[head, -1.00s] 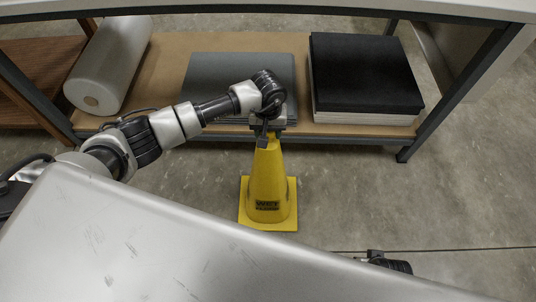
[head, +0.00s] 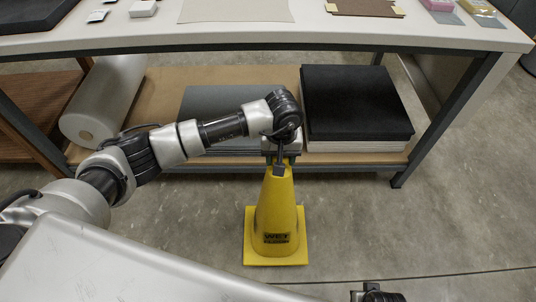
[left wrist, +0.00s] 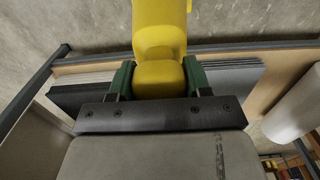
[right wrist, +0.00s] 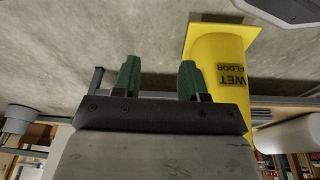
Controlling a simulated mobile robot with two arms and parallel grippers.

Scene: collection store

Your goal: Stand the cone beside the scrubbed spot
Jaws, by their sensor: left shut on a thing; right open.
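A yellow wet-floor cone (head: 276,215) stands upright in front of the table in the head view, its square base low over or on the concrete floor; I cannot tell which. My left gripper (head: 278,168) is shut on the cone's top. In the left wrist view the green fingers (left wrist: 158,82) press both sides of the yellow tip (left wrist: 158,75). My right gripper (right wrist: 158,80) is open and empty, with the cone (right wrist: 222,62) beyond its right finger. In the head view only a bit of the right arm shows at the bottom. I cannot make out a scrubbed spot.
A table (head: 255,38) with a lower shelf (head: 158,92) stands ahead. The shelf holds a white roll (head: 104,98), grey sheets (head: 215,100) and a black stack (head: 355,105). A table leg (head: 432,130) stands at the right. The concrete floor (head: 400,235) right of the cone is clear.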

